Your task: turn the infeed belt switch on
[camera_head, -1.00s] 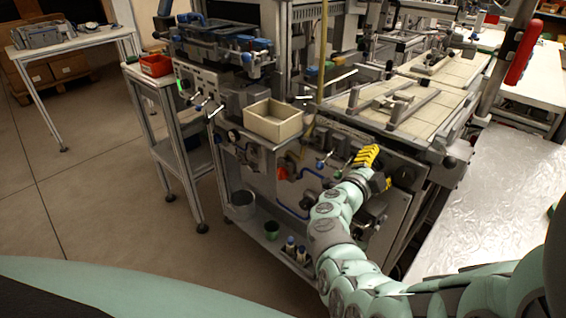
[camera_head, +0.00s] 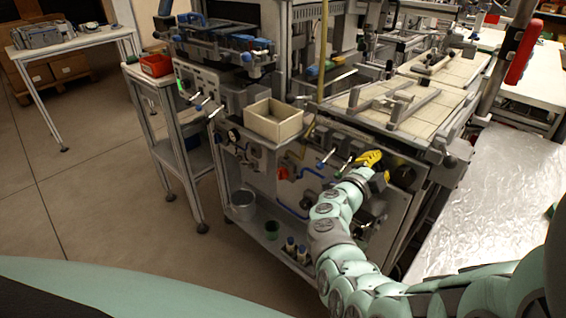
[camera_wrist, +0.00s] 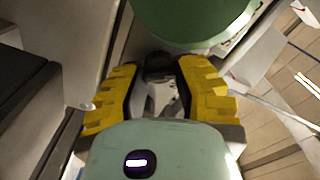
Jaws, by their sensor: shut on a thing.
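My gripper (camera_head: 371,160) is at the upper right of the machine's front panel (camera_head: 398,203), just below the belt deck. Its yellow fingers also show in the wrist view (camera_wrist: 158,80), one on each side of a dark knob (camera_wrist: 158,63). They are shut on this knob, which seems to be the infeed belt switch. Most of the knob is hidden in the head view, and its on or off position cannot be read. No label is legible.
Small levers (camera_head: 325,160) stick out left of my gripper. A beige open box (camera_head: 273,120) sits on the machine's ledge further left. A silvery table (camera_head: 480,215) is at the right. Open floor (camera_head: 110,210) lies at the left.

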